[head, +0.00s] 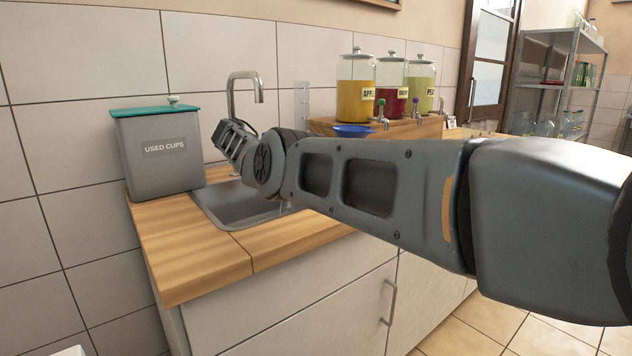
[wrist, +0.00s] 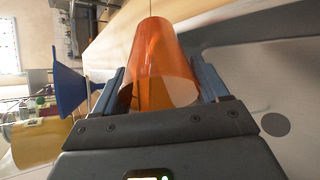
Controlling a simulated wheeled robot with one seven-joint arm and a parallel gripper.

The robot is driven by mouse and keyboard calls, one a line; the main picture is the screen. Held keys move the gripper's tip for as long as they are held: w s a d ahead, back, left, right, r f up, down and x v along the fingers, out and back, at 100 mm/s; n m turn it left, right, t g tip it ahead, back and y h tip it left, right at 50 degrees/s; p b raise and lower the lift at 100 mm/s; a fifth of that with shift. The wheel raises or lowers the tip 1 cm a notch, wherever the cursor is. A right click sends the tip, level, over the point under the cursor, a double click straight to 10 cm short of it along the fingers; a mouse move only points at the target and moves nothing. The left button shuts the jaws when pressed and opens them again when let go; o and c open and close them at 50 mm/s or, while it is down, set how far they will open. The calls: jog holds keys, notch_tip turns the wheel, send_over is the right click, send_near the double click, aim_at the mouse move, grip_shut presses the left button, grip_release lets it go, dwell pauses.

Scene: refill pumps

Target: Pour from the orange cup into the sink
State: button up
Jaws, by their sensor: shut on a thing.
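My gripper (wrist: 160,88) is shut on the orange cup (wrist: 158,50), with one finger on each side of its wall. The cup is translucent, and its wide end is toward the wrist camera. I cannot tell whether liquid is in it. The sink (wrist: 292,95) shows at the right of the wrist view, with its dark round drain (wrist: 275,124). In the head view my gripper (head: 228,140) is over the steel sink (head: 240,206), below the tap (head: 246,78). The cup is hidden there behind my arm.
A grey used-cups bin (head: 160,160) with a green lid stands left of the sink. Right of it are a blue funnel (head: 353,131), a wooden stand (head: 420,128) and drink jars (head: 355,92). Wooden counter (head: 190,255) in front is clear.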

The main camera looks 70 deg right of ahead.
jog(key=shift+w+f+b, duration=0.1)
jog(key=shift+f+b, duration=0.25)
jog(key=shift+b, duration=0.5)
jog(key=b, duration=0.3)
jog(key=shift+w+f, duration=0.1)
jog(key=shift+f, duration=0.15)
jog(key=shift+r+g+p, duration=0.25)
jog(key=shift+g+p, duration=0.15)
jog(key=shift+p, duration=0.55)
jog(key=shift+w+f+b, duration=0.15)
jog(key=shift+f+b, duration=0.1)
jog(key=shift+b, duration=0.25)
jog(key=shift+r+b, duration=0.1)
jog(key=shift+b, duration=1.25)
jog(key=shift+r+p, duration=0.15)
jog(key=shift+p, duration=0.15)
jog(key=shift+g+p, duration=0.4)
jog(key=shift+p, duration=0.5)
jog(key=shift+f+b, duration=0.2)
jog(key=shift+b, duration=0.5)
